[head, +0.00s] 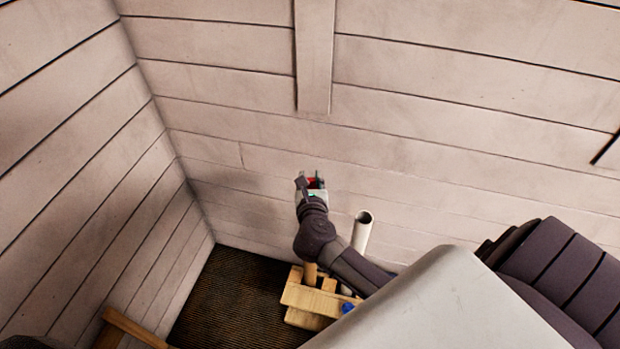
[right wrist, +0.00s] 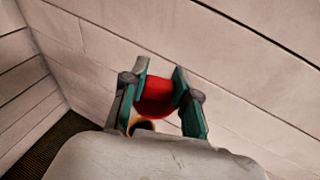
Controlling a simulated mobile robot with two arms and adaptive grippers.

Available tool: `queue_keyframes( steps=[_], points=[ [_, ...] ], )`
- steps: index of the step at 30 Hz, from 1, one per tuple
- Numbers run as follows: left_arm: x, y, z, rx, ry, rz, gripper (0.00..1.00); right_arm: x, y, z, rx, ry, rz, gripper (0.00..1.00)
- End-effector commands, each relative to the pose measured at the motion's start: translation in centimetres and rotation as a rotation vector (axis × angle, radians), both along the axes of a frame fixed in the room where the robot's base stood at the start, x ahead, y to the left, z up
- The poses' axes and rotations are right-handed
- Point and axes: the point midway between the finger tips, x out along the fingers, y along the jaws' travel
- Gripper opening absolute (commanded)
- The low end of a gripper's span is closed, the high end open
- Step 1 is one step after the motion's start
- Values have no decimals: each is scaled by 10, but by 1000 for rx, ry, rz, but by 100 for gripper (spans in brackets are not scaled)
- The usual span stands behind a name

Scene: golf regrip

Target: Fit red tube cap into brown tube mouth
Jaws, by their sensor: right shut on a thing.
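My right gripper (head: 312,183) is shut on the red tube cap (head: 313,183), and its tip points away from me towards the plank wall. In the right wrist view the red cap (right wrist: 157,96) sits between the two green-padded fingers (right wrist: 162,98). Below the cap there, a yellow-brown rim with a dark opening (right wrist: 143,127) shows, apart from the cap and partly hidden by my gripper; it looks like the brown tube mouth. In the head view a brown tube (head: 310,273) stands in the wooden rack, its top hidden behind my arm. My left gripper is not in view.
The wooden rack (head: 300,297) stands below my right arm. A white tube (head: 361,235) with an open dark mouth stands right of the arm. A small blue thing (head: 348,307) lies near the rack. Plank walls (head: 230,120) enclose the corner; a dark mat (head: 230,300) covers the floor.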

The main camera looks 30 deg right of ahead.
Motion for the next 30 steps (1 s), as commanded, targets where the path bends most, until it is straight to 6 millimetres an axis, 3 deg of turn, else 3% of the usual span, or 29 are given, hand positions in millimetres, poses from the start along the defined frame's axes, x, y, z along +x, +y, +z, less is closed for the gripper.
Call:
queue_keyframes(
  steps=[16,30],
  points=[
    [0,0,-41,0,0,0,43,0,0,-51,1,1,0,12],
    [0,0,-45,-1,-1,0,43,0,0,-58,1,0,0,12]
  ],
)
